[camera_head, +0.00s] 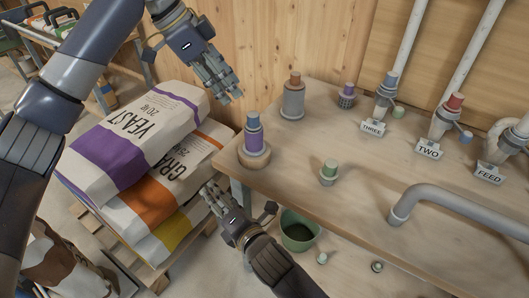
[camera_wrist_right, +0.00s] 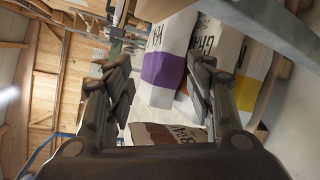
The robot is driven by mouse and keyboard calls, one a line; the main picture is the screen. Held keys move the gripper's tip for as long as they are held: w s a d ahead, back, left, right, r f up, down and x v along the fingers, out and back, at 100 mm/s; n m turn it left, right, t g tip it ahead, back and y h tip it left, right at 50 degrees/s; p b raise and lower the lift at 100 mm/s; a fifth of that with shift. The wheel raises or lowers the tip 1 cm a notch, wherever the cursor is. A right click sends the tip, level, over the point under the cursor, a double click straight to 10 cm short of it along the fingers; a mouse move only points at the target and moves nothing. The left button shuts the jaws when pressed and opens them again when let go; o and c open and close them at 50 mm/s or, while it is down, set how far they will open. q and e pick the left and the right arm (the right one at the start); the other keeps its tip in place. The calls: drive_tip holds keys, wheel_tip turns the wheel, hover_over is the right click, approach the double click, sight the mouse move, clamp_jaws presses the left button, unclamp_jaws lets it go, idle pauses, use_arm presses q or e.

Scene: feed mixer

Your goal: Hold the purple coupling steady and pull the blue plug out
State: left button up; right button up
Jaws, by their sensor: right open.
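The purple coupling (camera_head: 254,139) stands upright on a round wooden base at the table's left corner. The blue plug (camera_head: 253,118) sits in its top. My left gripper (camera_head: 234,94) hangs above and left of the plug, apart from it; its finger gap is not clear. My right gripper (camera_head: 211,191) is open, low and left of the table edge, below the coupling. In the right wrist view my right gripper (camera_wrist_right: 163,75) has its fingers wide apart with nothing between them; the coupling is not visible there.
Feed sacks (camera_head: 140,150) are stacked on a pallet left of the table. A grey bottle-like fitting (camera_head: 293,101) and a green-capped fitting (camera_head: 329,173) stand near the coupling. A green bucket (camera_head: 299,232) is below the table edge. A bent grey pipe (camera_head: 450,205) lies at right.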

wheel_tip(320, 180, up, 11)
drive_tip(key=s+a+n+t+y, duration=0.1)
drive_tip(key=n+t+y, duration=0.1)
drive_tip(key=n, duration=0.3)
drive_tip(key=n+t+h, duration=0.2)
drive_tip(key=n+h, duration=0.2)
drive_tip(key=n, duration=0.2)
approach(257, 141)
drive_tip(key=x, duration=0.6)
drive_tip(key=shift+d+f, duration=0.1)
drive_tip(key=shift+f, duration=0.1)
drive_tip(key=x, duration=1)
drive_tip(key=shift+w, duration=0.35)
drive_tip(key=c, duration=1.1)
drive_tip(key=shift+c, duration=0.3)
clamp_jaws()
drive_tip(key=shift+f, duration=0.2)
